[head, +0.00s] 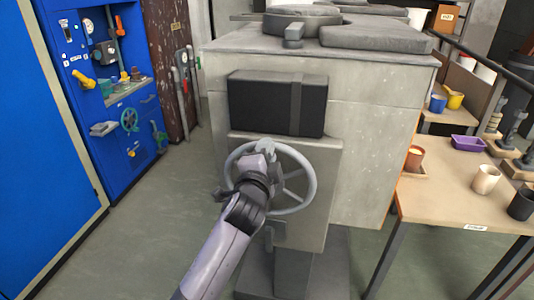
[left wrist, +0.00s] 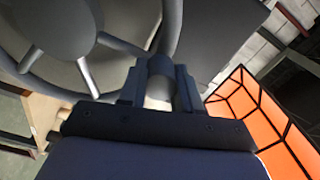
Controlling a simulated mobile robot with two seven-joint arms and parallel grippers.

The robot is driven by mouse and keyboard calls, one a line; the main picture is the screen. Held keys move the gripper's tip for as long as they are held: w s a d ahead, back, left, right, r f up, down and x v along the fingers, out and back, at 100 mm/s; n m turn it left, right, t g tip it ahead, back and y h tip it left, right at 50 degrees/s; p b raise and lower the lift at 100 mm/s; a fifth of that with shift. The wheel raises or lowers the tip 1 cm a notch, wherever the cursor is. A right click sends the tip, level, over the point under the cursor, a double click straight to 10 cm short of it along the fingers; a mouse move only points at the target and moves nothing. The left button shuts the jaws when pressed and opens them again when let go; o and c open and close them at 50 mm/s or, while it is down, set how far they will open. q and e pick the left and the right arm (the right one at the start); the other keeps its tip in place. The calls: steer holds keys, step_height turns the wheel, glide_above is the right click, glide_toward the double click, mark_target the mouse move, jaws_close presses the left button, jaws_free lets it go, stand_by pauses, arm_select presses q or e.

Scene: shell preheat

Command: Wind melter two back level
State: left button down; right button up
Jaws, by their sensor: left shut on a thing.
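A grey spoked handwheel (head: 311,177) is mounted on the front plate of a large grey block-shaped unit (head: 375,130). My left gripper (head: 265,148) is at the top of the wheel, shut on its rim or a grip on it; my arm covers the wheel's lower left. The left wrist view shows the wheel's spokes (left wrist: 80,72) close by, and a rounded grey piece between the fingers (left wrist: 160,85). Flat dark round and slab parts (head: 375,37) lie on top of the unit. I cannot read a melter number or tell its tilt. My right gripper is not in view.
A black box (head: 262,103) sits above the wheel. A wooden table (head: 440,195) at right carries cups and a purple tray (head: 468,143). A blue cabinet (head: 125,170) with tools stands at left. The floor (head: 150,235) between is clear.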

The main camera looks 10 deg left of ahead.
arm_select(q)
steer(key=shift+w+a+r, duration=0.1)
steer(key=shift+r, duration=0.3)
